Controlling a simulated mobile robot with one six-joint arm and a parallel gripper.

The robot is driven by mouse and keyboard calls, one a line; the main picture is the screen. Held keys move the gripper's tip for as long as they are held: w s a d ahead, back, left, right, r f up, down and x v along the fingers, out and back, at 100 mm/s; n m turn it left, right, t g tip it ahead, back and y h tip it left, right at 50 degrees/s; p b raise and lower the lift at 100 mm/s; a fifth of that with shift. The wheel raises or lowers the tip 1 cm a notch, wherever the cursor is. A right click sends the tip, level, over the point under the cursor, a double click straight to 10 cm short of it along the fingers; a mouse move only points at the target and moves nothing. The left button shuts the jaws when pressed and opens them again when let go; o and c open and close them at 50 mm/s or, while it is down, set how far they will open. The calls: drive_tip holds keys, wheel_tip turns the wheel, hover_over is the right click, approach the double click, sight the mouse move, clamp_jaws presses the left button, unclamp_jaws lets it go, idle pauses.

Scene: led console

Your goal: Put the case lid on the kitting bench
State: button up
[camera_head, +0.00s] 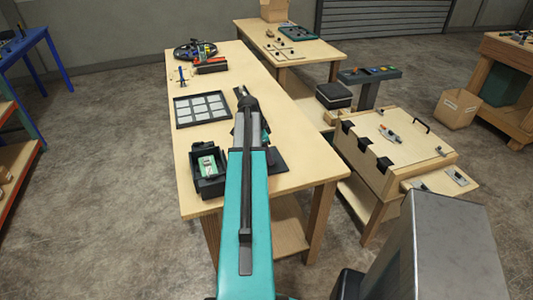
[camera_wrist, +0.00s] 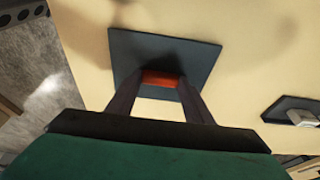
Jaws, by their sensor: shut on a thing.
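The case lid is a flat dark square plate (camera_wrist: 195,58) with an orange-red grip piece (camera_wrist: 160,78) on it. My gripper (camera_wrist: 158,88) is shut on that piece, one finger on each side. In the head view, the lid's edge (camera_head: 279,163) shows to the right of my arm, over the pale wooden kitting bench (camera_head: 300,165). My arm hides the rest of the lid and the fingers. I cannot tell whether the lid touches the bench top. An open black case (camera_head: 208,172) with a green board inside stands at the bench's near left.
A black tray with pale cells (camera_head: 202,108) lies left of my arm. Tools and a reel (camera_head: 194,50) lie at the bench's far end. A wooden box fixture (camera_head: 395,150) stands to the right. The bench top beyond the arm is mostly clear.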

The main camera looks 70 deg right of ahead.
drive_tip(key=shift+f, duration=0.2)
drive_tip(key=o, duration=1.1)
drive_tip(key=shift+b+v, duration=1.4)
drive_tip(key=shift+v, duration=4.75)
drive_tip(key=shift+r, duration=0.1)
